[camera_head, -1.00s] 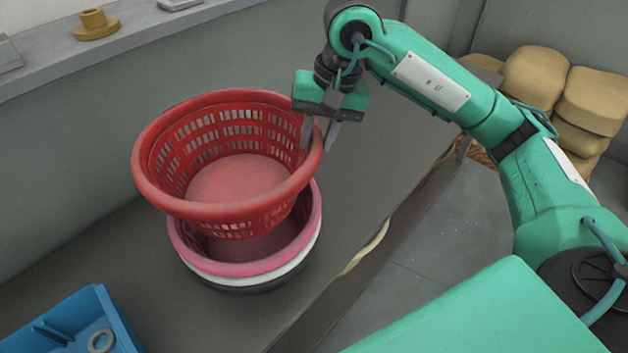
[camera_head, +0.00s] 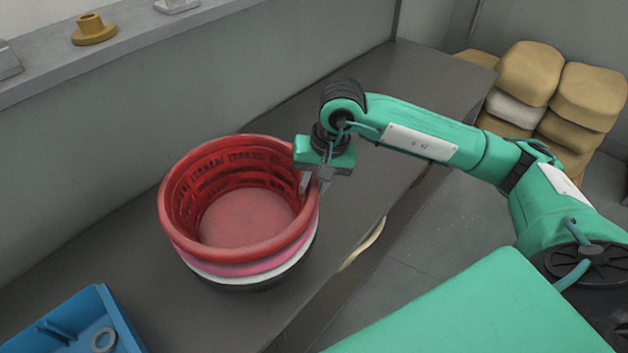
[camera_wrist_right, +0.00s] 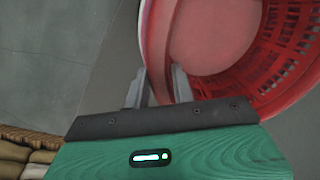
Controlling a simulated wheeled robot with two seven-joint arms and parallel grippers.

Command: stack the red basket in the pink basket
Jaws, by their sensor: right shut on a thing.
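The red basket (camera_head: 247,216) sits inside the pink basket (camera_head: 262,262), upright, its rim a little above the pink rim. Only a band of the pink basket shows below it; the rest is hidden. A white and a dark band show beneath the pink one. My right gripper (camera_head: 314,184) is shut on the red basket's rim at its right side. In the right wrist view the fingers (camera_wrist_right: 158,88) straddle the wall of the red basket (camera_wrist_right: 272,50). My left gripper is not in view.
A blue bin (camera_head: 72,325) with a grey ring stands at the front left. A ledge (camera_head: 135,35) at the back holds a brass-coloured flanged part (camera_head: 94,30). Tan sacks (camera_head: 535,85) are piled at the far right. The bench is clear behind the baskets.

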